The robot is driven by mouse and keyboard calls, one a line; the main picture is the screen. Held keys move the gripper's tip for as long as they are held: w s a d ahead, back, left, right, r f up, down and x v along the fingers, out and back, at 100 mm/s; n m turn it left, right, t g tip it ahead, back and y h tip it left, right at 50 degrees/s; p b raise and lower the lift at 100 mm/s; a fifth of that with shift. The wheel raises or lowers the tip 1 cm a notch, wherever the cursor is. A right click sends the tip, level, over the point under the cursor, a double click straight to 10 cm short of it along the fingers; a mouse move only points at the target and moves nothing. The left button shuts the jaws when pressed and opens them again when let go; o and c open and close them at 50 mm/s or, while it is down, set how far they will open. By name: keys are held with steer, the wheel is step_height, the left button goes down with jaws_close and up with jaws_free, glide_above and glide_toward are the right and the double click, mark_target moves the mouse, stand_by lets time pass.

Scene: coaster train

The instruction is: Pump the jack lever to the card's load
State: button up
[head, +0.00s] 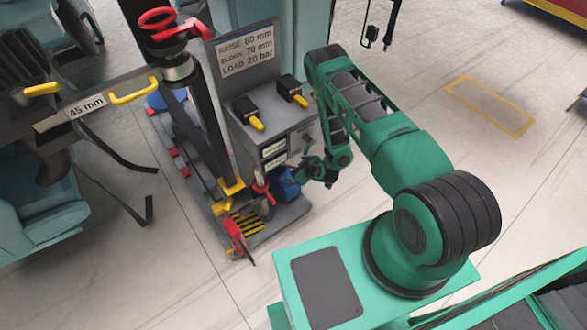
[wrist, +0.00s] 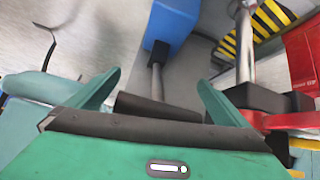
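The card (head: 246,50) reads RAISE 60 mm, BLOCK 70 mm, LOAD 20 bar. The blue pump body (head: 287,186) sits low at the right side of the jack unit, and it also shows in the wrist view (wrist: 172,25). A metal rod (wrist: 157,80) runs from it to a dark crosswise grip (wrist: 155,106), which looks like the jack lever. My gripper (head: 328,178) is beside the pump. In the wrist view its fingers (wrist: 162,80) are spread apart, with the dark grip between or just beyond them; I see no clear contact.
The dark jack column (head: 207,115) carries a red handwheel (head: 157,18). The control box (head: 270,125) has two yellow-tipped levers. A 45 mm label (head: 86,106) is at left. Open floor (head: 480,150) lies right.

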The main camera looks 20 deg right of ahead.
steer(key=shift+r, duration=0.15)
steer(key=v, duration=1)
steer(key=shift+s+r, duration=0.1)
steer(key=shift+c, duration=0.6)
